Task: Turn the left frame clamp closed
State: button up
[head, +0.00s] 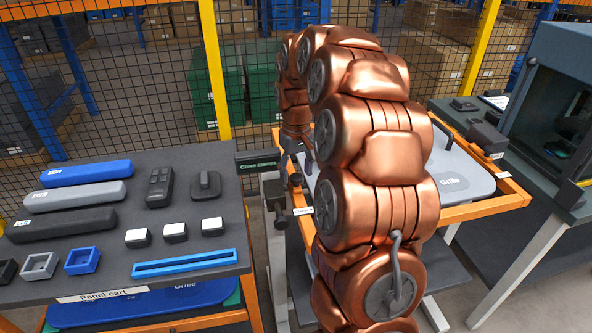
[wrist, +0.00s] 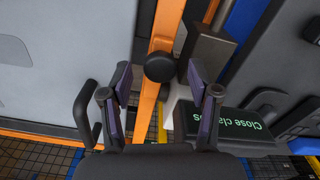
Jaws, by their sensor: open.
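The left frame clamp (head: 275,194) is a dark block with a round black knob at the left side of the orange frame (head: 510,196). In the wrist view the clamp's round black knob (wrist: 160,67) lies between the fingertips of my gripper (wrist: 158,72), with a gap showing on both sides. The clamp's dark grey body (wrist: 208,52) is to the right of it. My gripper is open and empty. In the head view my copper arm hides most of my gripper and part of the frame.
A "Close clamps" sign (head: 257,162) stands beside the clamp; it also shows close to my right finger in the wrist view (wrist: 228,128). A grey panel (head: 455,170) lies in the frame. Another dark clamp (head: 487,137) is at the right.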

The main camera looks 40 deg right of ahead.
jog(key=shift+f, duration=0.2)
grip_shut()
dwell(0.5)
